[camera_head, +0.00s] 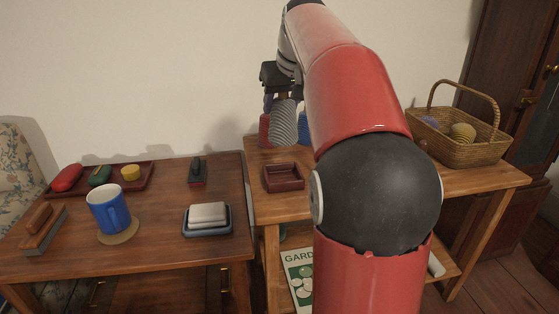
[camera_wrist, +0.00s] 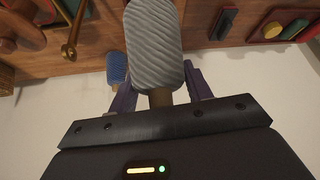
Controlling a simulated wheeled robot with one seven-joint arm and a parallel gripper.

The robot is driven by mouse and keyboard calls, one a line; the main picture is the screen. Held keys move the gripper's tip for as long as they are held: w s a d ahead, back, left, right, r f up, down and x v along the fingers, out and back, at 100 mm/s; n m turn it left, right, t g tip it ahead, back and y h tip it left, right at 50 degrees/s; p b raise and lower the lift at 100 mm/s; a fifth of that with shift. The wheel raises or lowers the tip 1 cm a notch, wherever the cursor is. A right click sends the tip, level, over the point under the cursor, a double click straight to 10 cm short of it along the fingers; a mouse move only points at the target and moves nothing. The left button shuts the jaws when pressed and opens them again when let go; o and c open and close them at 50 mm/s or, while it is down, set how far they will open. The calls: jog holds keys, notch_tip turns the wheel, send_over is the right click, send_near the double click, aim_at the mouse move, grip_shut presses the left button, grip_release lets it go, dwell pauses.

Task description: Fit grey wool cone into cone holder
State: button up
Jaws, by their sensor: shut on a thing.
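The grey wool cone (camera_head: 284,122), ribbed and rounded, hangs below my gripper (camera_head: 283,92) above the back of the right-hand wooden table. In the wrist view the grey cone (camera_wrist: 154,42) shows large, with its brown base between the purple fingers of my gripper (camera_wrist: 162,97). The gripper is shut on that base. A small dark-red, square, open-topped box (camera_head: 283,187) stands in front of the cone on the table; I cannot tell for sure whether it is the cone holder. It looks empty.
A red cone (camera_head: 264,131) and a blue cone (camera_head: 304,130), partly hidden, are near the grey one. A wicker basket (camera_head: 480,153) stands at right. The left table holds a blue mug (camera_head: 106,209), a butter dish (camera_head: 207,220), a dark-handled block (camera_head: 197,172) and a tray (camera_head: 139,182).

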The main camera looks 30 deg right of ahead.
notch_tip(320, 180, down, 11)
jog(key=b, duration=0.2)
jog(key=shift+b, duration=0.35)
jog(key=shift+f, duration=0.1)
jog(key=shift+f, duration=0.1)
jog(key=o, duration=1.1)
